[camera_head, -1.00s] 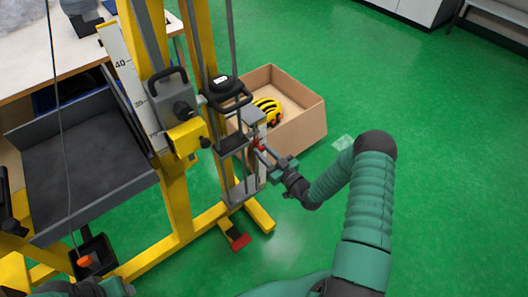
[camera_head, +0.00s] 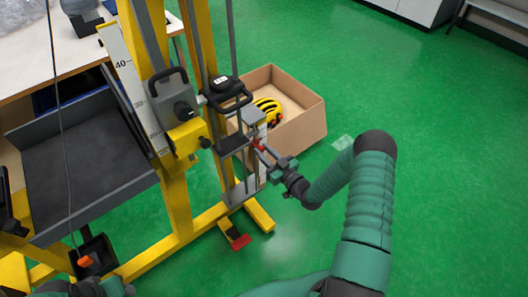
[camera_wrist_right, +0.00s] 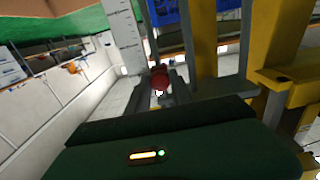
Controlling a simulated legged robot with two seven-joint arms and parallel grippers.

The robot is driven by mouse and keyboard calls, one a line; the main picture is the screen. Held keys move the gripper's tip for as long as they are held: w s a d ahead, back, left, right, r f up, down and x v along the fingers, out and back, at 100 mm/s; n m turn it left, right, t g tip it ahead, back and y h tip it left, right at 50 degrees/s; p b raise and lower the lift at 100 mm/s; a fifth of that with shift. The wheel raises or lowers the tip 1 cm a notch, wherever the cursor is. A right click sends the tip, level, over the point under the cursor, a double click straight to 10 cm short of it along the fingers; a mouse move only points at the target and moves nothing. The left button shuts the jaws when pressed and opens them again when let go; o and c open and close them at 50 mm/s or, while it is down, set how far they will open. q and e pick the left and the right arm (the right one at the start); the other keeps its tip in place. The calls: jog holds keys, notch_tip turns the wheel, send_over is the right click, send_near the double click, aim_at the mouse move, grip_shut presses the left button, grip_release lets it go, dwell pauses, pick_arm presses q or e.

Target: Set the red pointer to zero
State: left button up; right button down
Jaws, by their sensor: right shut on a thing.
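The red pointer (camera_head: 257,143) is a small red piece beside a white scale strip (camera_head: 262,129) on the drop tower's front unit. My right gripper (camera_head: 263,151) reaches in from the right and is shut on the pointer. In the right wrist view, the red pointer (camera_wrist_right: 159,77) shows as a rounded knob between the grey fingers (camera_wrist_right: 160,90), next to a white graduated scale (camera_wrist_right: 123,35). The numbers by the pointer are too small to read. My left gripper is not in view; only part of my left arm shows at the bottom left.
The yellow tower frame (camera_head: 178,200) stands left of my right gripper. A grey tray (camera_head: 75,165) and a tall scale (camera_head: 125,68) are left. Green floor is open at right.

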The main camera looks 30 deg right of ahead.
notch_tip(320, 180, up, 4)
jog(key=p, duration=0.3)
jog(key=shift+w+d+r, duration=0.1)
jog(key=shift+r, duration=0.1)
jog(key=c, duration=1.2)
grip_release()
jog(key=shift+r, duration=0.15)
jog(key=shift+o, duration=0.2)
jog(key=shift+f, duration=0.2)
